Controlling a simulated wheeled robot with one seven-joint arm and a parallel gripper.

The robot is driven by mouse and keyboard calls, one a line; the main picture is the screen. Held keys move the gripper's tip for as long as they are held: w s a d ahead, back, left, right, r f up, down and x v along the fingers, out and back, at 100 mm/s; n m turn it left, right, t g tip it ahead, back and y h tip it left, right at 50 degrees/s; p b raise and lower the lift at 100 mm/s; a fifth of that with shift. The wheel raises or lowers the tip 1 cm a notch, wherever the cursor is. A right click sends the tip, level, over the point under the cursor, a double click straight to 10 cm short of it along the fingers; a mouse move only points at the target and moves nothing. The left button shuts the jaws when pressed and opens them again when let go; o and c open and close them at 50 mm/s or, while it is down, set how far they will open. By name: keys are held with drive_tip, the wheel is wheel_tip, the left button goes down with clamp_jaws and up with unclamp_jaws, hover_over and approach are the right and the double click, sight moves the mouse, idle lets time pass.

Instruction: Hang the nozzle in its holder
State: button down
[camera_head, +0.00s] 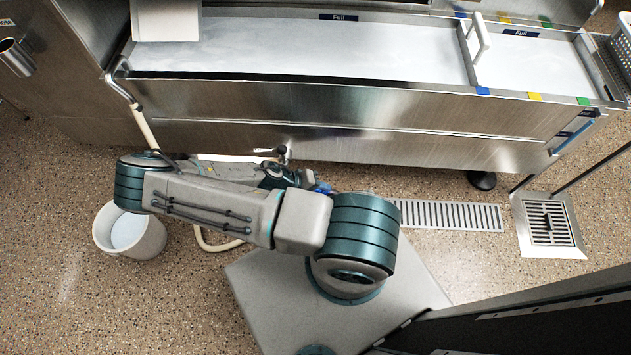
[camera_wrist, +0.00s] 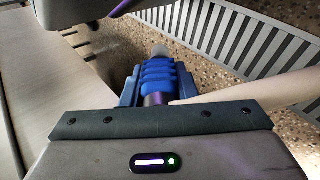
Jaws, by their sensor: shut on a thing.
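The nozzle (camera_wrist: 157,76) has a blue ribbed grip and sits between the fingers of my gripper (camera_wrist: 157,88) in the wrist view. My gripper is shut on it. A pale hose (camera_wrist: 245,95) runs from near the nozzle to the right in that view. In the head view my arm hides most of the gripper, and only a bit of blue (camera_head: 322,187) shows beside the arm, low in front of the sink. A short, open, tilted metal tube (camera_head: 16,58) is fixed to the steel panel at far left; it may be the holder, but I cannot tell for sure.
A steel sink unit (camera_head: 330,118) with water-filled basins spans the back. The hose (camera_head: 146,128) hangs from a metal pipe at its left end. A white bucket (camera_head: 148,243) stands at left. Floor drains (camera_head: 450,216) lie at right. A dark panel (camera_head: 540,320) fills the lower right.

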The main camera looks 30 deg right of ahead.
drive_tip(key=shift+f+b, duration=4.05)
drive_tip(key=shift+f, duration=1.55)
drive_tip(key=c, duration=1)
unclamp_jaws()
drive_tip(key=shift+c, duration=0.2)
drive_tip(key=shift+a, duration=0.1)
drive_tip(key=p+v, duration=0.5)
drive_tip(key=v, duration=0.8)
drive_tip(key=shift+a+r, duration=0.25)
drive_tip(key=shift+r, duration=0.05)
